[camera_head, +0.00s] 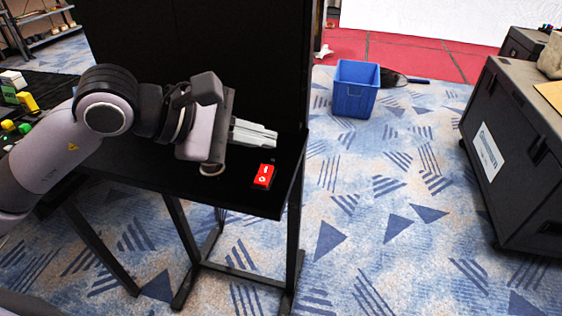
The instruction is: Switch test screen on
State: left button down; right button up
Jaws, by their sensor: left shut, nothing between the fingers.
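A red switch (264,176) with small white marks sits on the black table (240,203), close to its right front corner. My left gripper (275,137) reaches in from the left over the table, its pale fingers together and pointing right. The fingertips are a little behind the switch in the picture and look apart from it, with nothing held. A dark upright panel (200,45) stands at the back of the table; no lit picture shows on it. My right gripper is not in the picture.
A blue bin (356,89) stands on the patterned carpet (390,190) behind the table to the right. A large dark case (515,150) is at the right edge. Yellow and green items (25,100) lie at the far left. The carpet between table and case is clear.

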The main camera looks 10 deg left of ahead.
pick_arm(q)
jog(key=shift+w+a+r+m+t+y, duration=0.15)
jog(key=shift+w+a+r+t+y, duration=0.15)
jog(key=shift+w+a, duration=0.1)
jog(key=shift+w+a+r+m+t+y, duration=0.2)
jog(key=shift+w+a+y, duration=0.1)
jog(key=shift+a, duration=0.1)
jog(key=shift+f, duration=0.1)
jog(key=b, duration=0.4)
send_over(260, 177)
jog(key=f, duration=0.6)
jog(key=shift+s+f, duration=0.3)
jog(key=shift+w+f+b, duration=0.15)
jog(key=shift+f+b, duration=0.2)
jog(key=shift+w+f, duration=0.1)
jog(key=shift+f, duration=0.2)
jog(key=shift+w+f+b, duration=0.15)
jog(key=shift+f+b, duration=0.1)
jog(key=shift+b, duration=0.25)
